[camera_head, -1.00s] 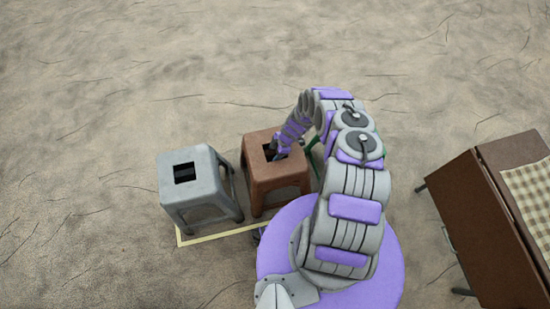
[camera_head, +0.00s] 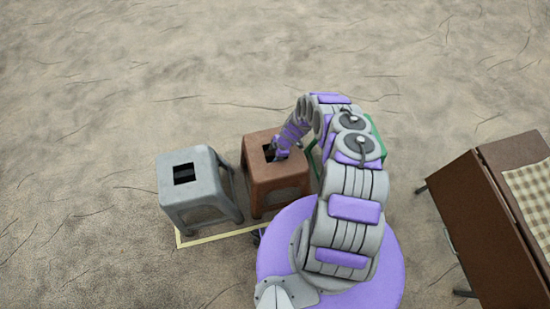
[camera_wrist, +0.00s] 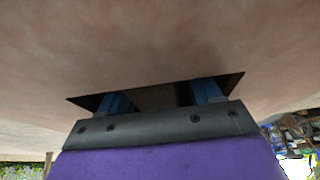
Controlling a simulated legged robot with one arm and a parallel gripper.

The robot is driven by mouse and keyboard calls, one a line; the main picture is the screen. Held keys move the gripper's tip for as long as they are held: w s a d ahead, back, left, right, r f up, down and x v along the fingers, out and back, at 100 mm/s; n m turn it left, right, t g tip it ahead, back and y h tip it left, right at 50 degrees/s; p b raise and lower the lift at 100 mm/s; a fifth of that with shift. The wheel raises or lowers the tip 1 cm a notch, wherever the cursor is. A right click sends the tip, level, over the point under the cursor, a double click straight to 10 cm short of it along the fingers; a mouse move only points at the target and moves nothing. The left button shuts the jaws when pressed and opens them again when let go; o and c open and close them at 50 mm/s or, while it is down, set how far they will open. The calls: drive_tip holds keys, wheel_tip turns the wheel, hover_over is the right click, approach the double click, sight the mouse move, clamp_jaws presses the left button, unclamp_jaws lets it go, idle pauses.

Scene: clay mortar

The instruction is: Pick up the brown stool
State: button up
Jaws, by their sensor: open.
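The brown stool (camera_head: 262,174) stands upright in the middle of the head view, with a dark hole in its seat. In the wrist view the stool seat (camera_wrist: 160,50) fills the upper part, with the hole below it. My gripper (camera_head: 275,153) is at the hole from above; it also shows in the wrist view (camera_wrist: 163,95). Its two blue fingers are apart and reach into the hole, with dark space between them. The fingertips are hidden inside, and I cannot tell whether they touch its edges.
A grey stool (camera_head: 200,192) stands close on the left. A green object (camera_head: 378,134) is partly hidden behind my arm. A pale yellow line (camera_head: 215,234) runs on the ground. A brown table (camera_head: 478,225) with a checked cloth (camera_head: 533,190) stands right. The ground beyond the stools is clear.

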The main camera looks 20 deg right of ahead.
drive_tip(key=shift+c, duration=0.4)
clamp_jaws()
drive_tip(key=shift+w, duration=0.1)
idle(0.4)
